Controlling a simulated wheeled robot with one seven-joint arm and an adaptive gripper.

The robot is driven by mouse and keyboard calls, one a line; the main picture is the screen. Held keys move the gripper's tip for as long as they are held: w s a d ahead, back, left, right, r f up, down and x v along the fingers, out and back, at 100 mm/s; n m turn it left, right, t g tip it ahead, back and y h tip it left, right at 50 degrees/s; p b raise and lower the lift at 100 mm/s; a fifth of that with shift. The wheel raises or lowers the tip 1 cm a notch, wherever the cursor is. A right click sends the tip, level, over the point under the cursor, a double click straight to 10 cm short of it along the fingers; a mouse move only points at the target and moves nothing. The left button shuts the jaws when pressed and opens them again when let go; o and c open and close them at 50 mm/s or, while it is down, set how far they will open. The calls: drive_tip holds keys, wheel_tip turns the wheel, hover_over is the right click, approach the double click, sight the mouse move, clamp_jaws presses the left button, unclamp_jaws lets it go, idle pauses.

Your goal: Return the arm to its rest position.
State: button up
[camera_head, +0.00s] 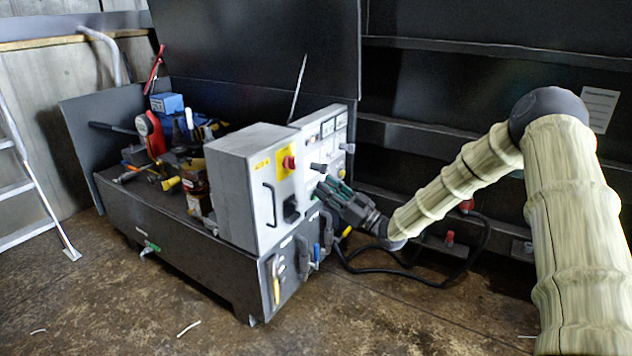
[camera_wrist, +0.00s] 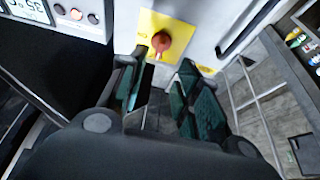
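My gripper (camera_head: 328,187) is at the right of the control box in the head view, with its fingers towards the panel. In the wrist view, my gripper (camera_wrist: 163,78) has its two green-padded fingers apart, with nothing between them. A red knob on a yellow plate (camera_wrist: 185,35) lies just beyond the fingertips; the knob (camera_wrist: 161,41) looks clear of them. The same red knob (camera_head: 289,162) shows on the grey control box (camera_head: 232,190) in the head view. My arm reaches from the right side, bent at a dark elbow joint.
A dark workbench (camera_head: 180,250) carries tools and a blue box (camera_head: 167,103) left of the control box. A black cable (camera_head: 400,272) lies under my forearm. Dark ribbed wall panels (camera_head: 450,80) stand behind my arm. A ladder (camera_head: 25,190) stands at the left. The front floor is mostly clear.

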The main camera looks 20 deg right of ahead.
drive_tip(key=shift+s+d+f, duration=0.25)
drive_tip(key=shift+s+d, duration=0.1)
drive_tip(key=shift+s, duration=0.15)
drive_tip(key=s+a+f+m+g+h, duration=0.2)
drive_tip(key=s+a+f, duration=0.2)
drive_tip(key=f, duration=0.4)
drive_tip(key=s+a+f+m+g+h, duration=0.1)
drive_tip(key=s+a+f+m+h, duration=0.2)
drive_tip(key=f, duration=0.6)
drive_tip(key=s+a+f+m+g+h, duration=0.1)
drive_tip(key=s+a+f+g+h, duration=0.1)
drive_tip(key=s+a+f, duration=0.45)
drive_tip(key=s+f+m+g+h, duration=0.1)
drive_tip(key=s+f+g+h, duration=0.45)
drive_tip(key=s+f, duration=1.4)
drive_tip(key=s+d+m+g+h, duration=0.15)
drive_tip(key=s+g, duration=0.55)
drive_tip(key=s, duration=1.4)
wheel_tip(320, 180, up, 29)
drive_tip(key=p, duration=2.8)
drive_tip(key=shift+s+d+f+p, duration=0.15)
drive_tip(key=shift+s+d+p, duration=0.05)
drive_tip(key=shift+p, duration=0.1)
